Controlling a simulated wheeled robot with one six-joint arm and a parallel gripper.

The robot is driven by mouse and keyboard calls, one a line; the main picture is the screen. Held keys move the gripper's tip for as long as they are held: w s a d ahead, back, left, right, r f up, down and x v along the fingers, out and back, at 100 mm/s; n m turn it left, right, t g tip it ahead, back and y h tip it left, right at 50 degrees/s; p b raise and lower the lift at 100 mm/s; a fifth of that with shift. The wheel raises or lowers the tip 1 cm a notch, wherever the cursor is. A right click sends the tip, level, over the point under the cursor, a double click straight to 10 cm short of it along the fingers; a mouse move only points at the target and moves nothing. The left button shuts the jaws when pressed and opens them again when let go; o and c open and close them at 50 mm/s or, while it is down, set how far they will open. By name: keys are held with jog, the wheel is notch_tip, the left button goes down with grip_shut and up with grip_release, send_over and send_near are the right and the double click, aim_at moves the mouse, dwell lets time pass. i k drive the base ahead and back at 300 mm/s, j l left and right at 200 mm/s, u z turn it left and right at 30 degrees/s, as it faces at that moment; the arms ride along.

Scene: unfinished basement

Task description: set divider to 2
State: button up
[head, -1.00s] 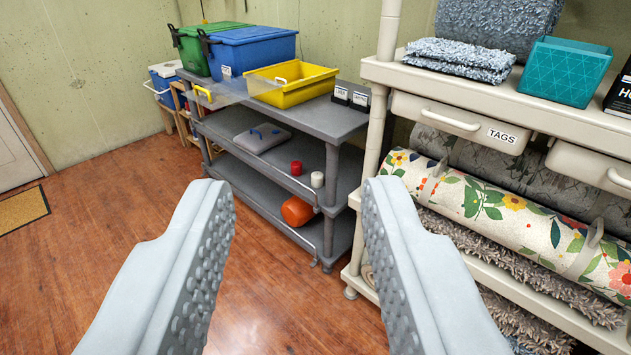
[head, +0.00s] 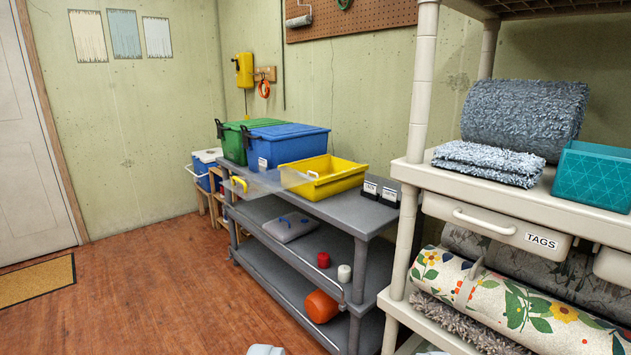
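A clear panel (head: 268,181) with a yellow handle (head: 239,184) sticks out from the left side of an open yellow bin (head: 325,180) on the grey cart's top. I cannot tell whether this panel is the divider, and no number 2 is readable. Two small black-and-white label holders (head: 380,192) stand right of the bin; their text is too small to read surely. My gripper (head: 347,351) shows only as two grey fingertips at the bottom edge, set well apart with nothing seen between them. It is in front of the cart, away from the bin.
The grey cart (head: 345,222) also holds a blue bin (head: 290,142) and a green bin (head: 232,138). Its lower shelves carry red, white and orange items. A cream shelf unit (head: 417,140) stands close at right. Open wooden floor (head: 150,275) lies at left.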

aim_at(337, 175)
jog(key=i+j, duration=0.1)
jog(key=i, duration=0.55)
jog(key=i+j, duration=0.15)
jog(key=i, duration=0.5)
jog(key=i+j, duration=0.1)
jog(key=i, duration=0.6)
jog(key=i+j, duration=0.1)
jog(key=i, duration=0.55)
